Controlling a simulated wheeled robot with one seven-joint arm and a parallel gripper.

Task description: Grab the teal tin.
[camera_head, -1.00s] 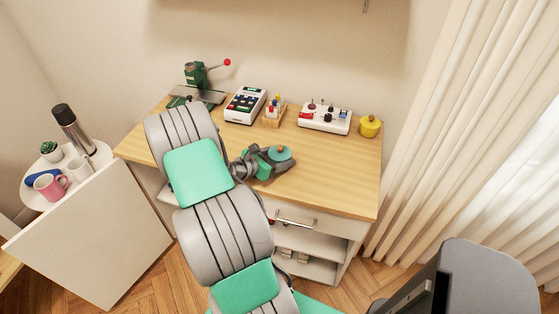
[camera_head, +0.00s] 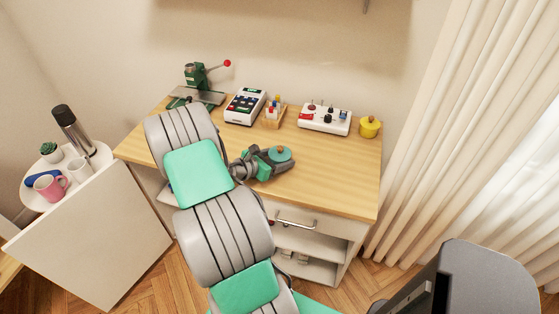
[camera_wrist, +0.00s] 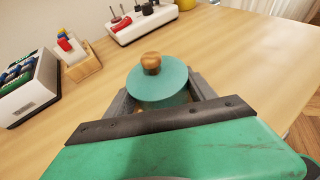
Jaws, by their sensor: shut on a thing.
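The teal tin (camera_head: 281,154) has a round lid with a brown wooden knob. It is at the middle of the wooden desk, in front of the white switch box. In the wrist view the tin (camera_wrist: 158,85) sits between the two grey fingers of my gripper (camera_wrist: 160,98). My gripper (camera_head: 272,160) is shut on the tin, with a finger on each side. The lower part of the tin is hidden by my gripper, so I cannot tell whether it touches the desk.
Behind on the desk (camera_head: 340,180) stand a green press (camera_head: 197,82), a white calculator-like device (camera_head: 245,105), a wooden holder (camera_head: 273,112), a white switch box (camera_head: 325,118) and a yellow tin (camera_head: 369,126). The desk's right side is clear. A side table with mugs is at left.

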